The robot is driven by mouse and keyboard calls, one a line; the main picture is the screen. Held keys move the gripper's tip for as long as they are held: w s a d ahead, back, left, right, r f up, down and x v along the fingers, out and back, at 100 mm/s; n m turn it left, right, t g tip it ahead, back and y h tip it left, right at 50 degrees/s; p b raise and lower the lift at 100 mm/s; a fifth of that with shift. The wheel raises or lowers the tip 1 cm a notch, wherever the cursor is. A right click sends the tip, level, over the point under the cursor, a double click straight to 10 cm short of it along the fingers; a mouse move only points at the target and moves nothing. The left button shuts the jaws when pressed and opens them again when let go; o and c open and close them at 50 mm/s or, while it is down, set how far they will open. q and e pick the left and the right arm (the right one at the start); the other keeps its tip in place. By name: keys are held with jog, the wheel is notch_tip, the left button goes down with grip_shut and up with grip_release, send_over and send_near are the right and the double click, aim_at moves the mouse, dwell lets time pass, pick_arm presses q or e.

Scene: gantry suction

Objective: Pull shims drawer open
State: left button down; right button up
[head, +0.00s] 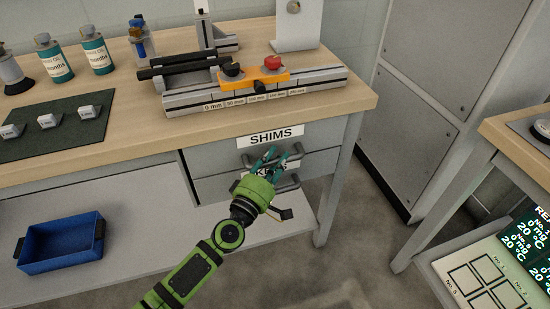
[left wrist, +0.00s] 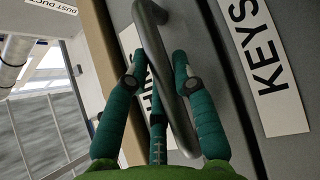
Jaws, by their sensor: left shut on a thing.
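The shims drawer (head: 318,134) is the upper one under the wooden bench top, with a white SHIMS label (head: 270,137). Its front looks flush with the cabinet. Its grey bar handle (head: 297,152) sits below the label and also shows in the left wrist view (left wrist: 153,48). My left gripper (head: 270,156), green with teal fingers, is shut on this handle. In the left wrist view the fingers (left wrist: 158,70) lie on either side of the bar, and the SHIMS label is partly hidden behind them. My right gripper is not in view.
The keys drawer with its KEYS label (left wrist: 267,68) lies directly below, partly hidden by my left gripper in the head view. A blue bin (head: 62,246) stands on the lower shelf. A measuring fixture (head: 255,90) stands on the bench. A second bench is at right.

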pick_arm(q)
jog(key=s+d+p, duration=0.2)
jog(key=s+d, duration=0.2)
jog(key=s, duration=0.9)
jog(key=s+d+p, duration=0.3)
jog(key=s+d, duration=0.1)
jog(key=s, duration=0.9)
jog(key=shift+s+d, duration=0.15)
jog(key=shift+d, duration=0.1)
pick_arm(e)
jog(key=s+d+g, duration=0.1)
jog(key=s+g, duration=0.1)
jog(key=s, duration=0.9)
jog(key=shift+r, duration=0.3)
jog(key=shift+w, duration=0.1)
pick_arm(q)
jog(key=c, duration=1.3)
grip_release()
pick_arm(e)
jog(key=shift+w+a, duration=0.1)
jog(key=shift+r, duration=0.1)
pick_arm(q)
jog(key=v, duration=1.2)
